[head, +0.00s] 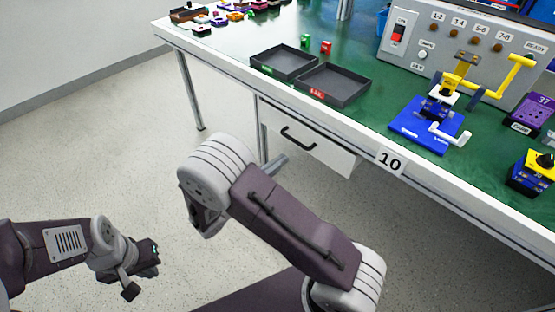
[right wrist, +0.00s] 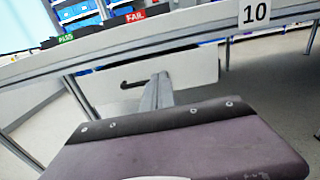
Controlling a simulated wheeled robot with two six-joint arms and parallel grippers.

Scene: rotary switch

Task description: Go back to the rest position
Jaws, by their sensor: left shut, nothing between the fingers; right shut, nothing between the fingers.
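My left gripper (head: 146,262) is at the lower left of the head view, over the bare floor and well away from the bench. It is shut and empty. My right gripper (head: 280,162) shows mostly behind my folded right arm in the head view, below the bench edge and in front of the drawer. In the right wrist view its fingers (right wrist: 156,92) are together with nothing between them. The blue fixture (head: 425,125) with a yellow clamp (head: 460,72) and a white handle stands on the bench, apart from both grippers.
The bench (head: 390,161) has a white front edge marked 10 and a drawer (head: 300,137) beneath. Two dark trays (head: 335,82) (head: 284,61), a grey control box (head: 480,48), a purple block (head: 531,112) and a yellow-and-blue switch (head: 533,172) are on it. The floor at left is clear.

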